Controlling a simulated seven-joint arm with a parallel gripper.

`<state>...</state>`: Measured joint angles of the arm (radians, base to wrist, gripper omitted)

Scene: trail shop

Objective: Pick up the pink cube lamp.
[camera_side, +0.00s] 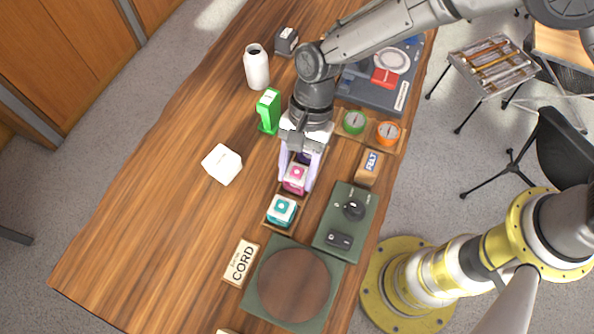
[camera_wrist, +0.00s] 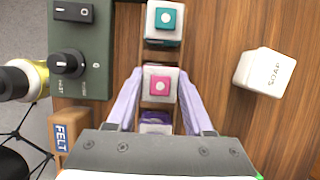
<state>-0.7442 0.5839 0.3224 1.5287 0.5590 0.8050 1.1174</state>
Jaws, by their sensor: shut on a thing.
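The pink cube lamp (camera_side: 294,179) is a white-edged cube with pink faces and a pale round spot on top; it also shows in the wrist view (camera_wrist: 160,85). My gripper (camera_side: 299,187) points down with its pale lilac fingers on two opposite sides of it, shut on it. In the wrist view the fingertips (camera_wrist: 160,75) flank the cube. It stands in line with a teal cube lamp (camera_side: 282,210) and a purple one (camera_wrist: 156,122) along a narrow wooden tray (camera_wrist: 160,53). I cannot tell if the pink cube is clear of the tray. The purple lamp is partly hidden by my gripper.
A green panel with a knob (camera_side: 345,222) lies close to the right. A white soap block (camera_side: 222,164), a green upright object (camera_side: 269,110) and a white bottle (camera_side: 257,67) stand to the left. A FELT block (camera_side: 369,167) is near. The table's left front is clear.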

